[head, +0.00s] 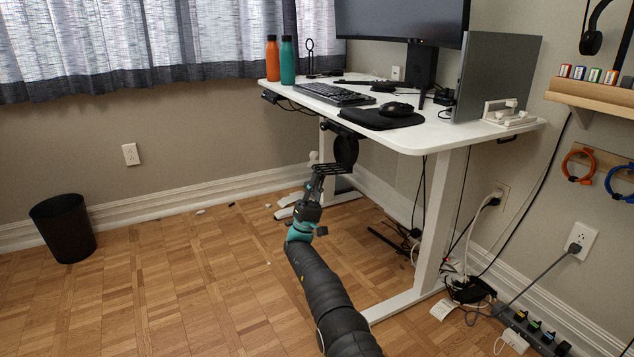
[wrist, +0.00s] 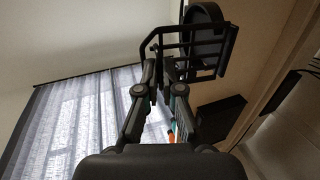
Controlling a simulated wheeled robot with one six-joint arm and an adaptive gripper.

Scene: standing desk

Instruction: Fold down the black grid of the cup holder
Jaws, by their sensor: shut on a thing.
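The cup holder (head: 346,150) hangs under the front edge of the white desk, with a dark round part showing. Its black grid (head: 334,168) sticks out to the left, roughly level, just above my gripper (head: 316,182). In the wrist view the black grid (wrist: 186,40) is a barred frame beside the round part of the cup holder (wrist: 207,22). My gripper (wrist: 163,72) reaches up from below with its fingertips at the lower left bars of the grid, closed on it. The exact contact is small and dark.
The white desk (head: 415,135) stands above and right of my gripper, with its leg (head: 437,215) close by. Orange (head: 272,58) and teal (head: 288,60) bottles stand on its left corner. Cables hang beneath. The floor to the left is mostly clear, with a black bin (head: 63,228).

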